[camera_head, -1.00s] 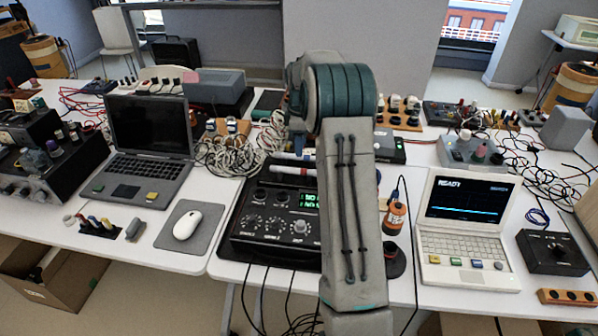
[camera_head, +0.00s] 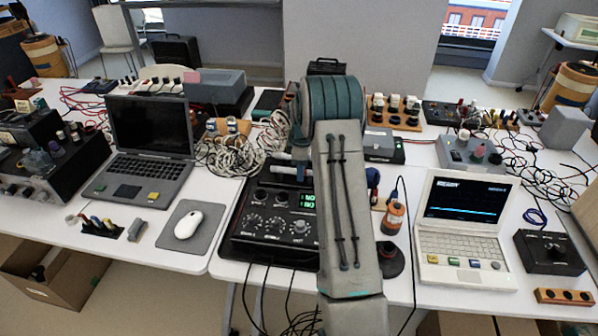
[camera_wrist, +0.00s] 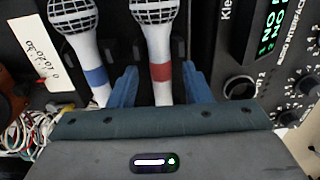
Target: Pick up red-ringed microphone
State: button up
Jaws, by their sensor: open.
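The red-ringed microphone (camera_wrist: 161,72) has a white handle, a silver mesh head and a red band. In the wrist view it lies between the two blue fingers of my gripper (camera_wrist: 159,82). The gripper is open, with a finger on each side of the handle and visible gaps. The handle's lower end is hidden behind the gripper body. A blue-ringed microphone (camera_wrist: 95,76) lies to the left, outside the left finger. In the head view my arm hides the gripper and much of the microphones; pale handle parts show left of the arm.
A black audio interface (camera_head: 276,225) with knobs sits beside the microphones. A bundle of pale cables (camera_head: 232,155) lies to the left. An orange bottle (camera_head: 394,218) and a white laptop (camera_head: 462,240) stand to the right. A dark laptop (camera_head: 150,140) is at the left.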

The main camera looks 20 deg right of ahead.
grip_shut()
jog(key=shift+r, duration=0.2)
